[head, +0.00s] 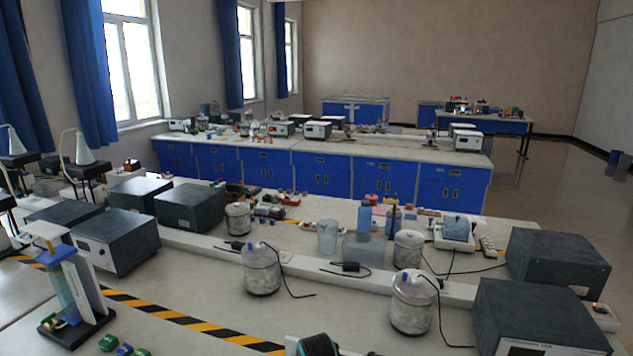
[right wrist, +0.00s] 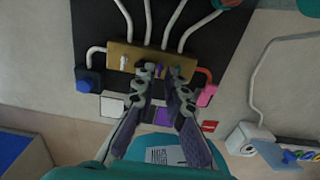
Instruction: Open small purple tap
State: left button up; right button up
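In the right wrist view, a brass-coloured block (right wrist: 151,60) with pale tubes is mounted on a black panel. My right gripper (right wrist: 163,74) is at this block, its two fingers apart. A small dark purple piece, probably the small purple tap (right wrist: 159,72), shows between the fingertips; I cannot tell whether they touch it. A larger purple block (right wrist: 163,116) shows between the fingers, lower in the picture. The fingers hide part of the brass block's lower edge. My left gripper is not in view.
The head view shows benches crowded with grey boxes (head: 115,240) and jars (head: 262,270).

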jog(key=shift+r, duration=0.1)
notch_tip(320, 180, up, 7)
jog(key=p, duration=0.5)
dwell(0.3)
